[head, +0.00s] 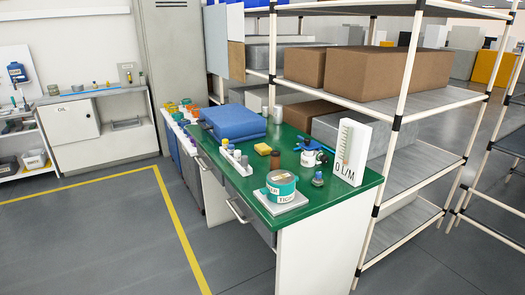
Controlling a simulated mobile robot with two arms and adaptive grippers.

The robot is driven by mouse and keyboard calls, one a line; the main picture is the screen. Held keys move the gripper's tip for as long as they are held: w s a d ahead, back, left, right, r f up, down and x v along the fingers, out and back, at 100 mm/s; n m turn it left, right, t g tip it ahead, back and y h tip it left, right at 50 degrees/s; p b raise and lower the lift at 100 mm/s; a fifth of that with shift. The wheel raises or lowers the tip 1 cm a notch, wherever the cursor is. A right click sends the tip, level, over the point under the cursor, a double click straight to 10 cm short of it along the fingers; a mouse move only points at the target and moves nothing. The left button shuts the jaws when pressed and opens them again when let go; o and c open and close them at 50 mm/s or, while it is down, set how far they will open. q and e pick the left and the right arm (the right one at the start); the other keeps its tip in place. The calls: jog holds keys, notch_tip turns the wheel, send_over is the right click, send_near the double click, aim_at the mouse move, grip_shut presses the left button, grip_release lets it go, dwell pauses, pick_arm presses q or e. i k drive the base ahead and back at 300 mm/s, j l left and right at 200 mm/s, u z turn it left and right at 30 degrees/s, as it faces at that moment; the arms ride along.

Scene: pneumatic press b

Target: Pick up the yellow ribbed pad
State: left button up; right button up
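A small yellow pad (263,149) lies on the green-topped workbench (232,170), near the middle of the bench. It looks like a small block; its ribs are too small to make out. It sits in front of a folded blue cloth-like stack (234,122) and beside a small brown cylinder (276,161). Nothing covers it. Neither of my grippers shows in the head view.
A white rack of small bottles (236,160) stands left of the pad. A teal round tin (281,186), a blue-and-white device (309,154) and an upright white gauge (350,152) stand toward the right end. Shelving with brown boxes (370,75) is behind. Grey floor (120,230) is clear at front left.

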aim_at(264, 149)
jog(key=i+j+z, duration=0.1)
jog(key=j, duration=0.2)
jog(key=i+j+z, duration=0.2)
jog(key=i+j, duration=0.15)
jog(key=j, duration=0.3)
jog(key=i+j, duration=0.15)
jog(key=j, duration=0.2)
jog(key=i+j+z, duration=0.15)
jog(key=j, duration=0.2)
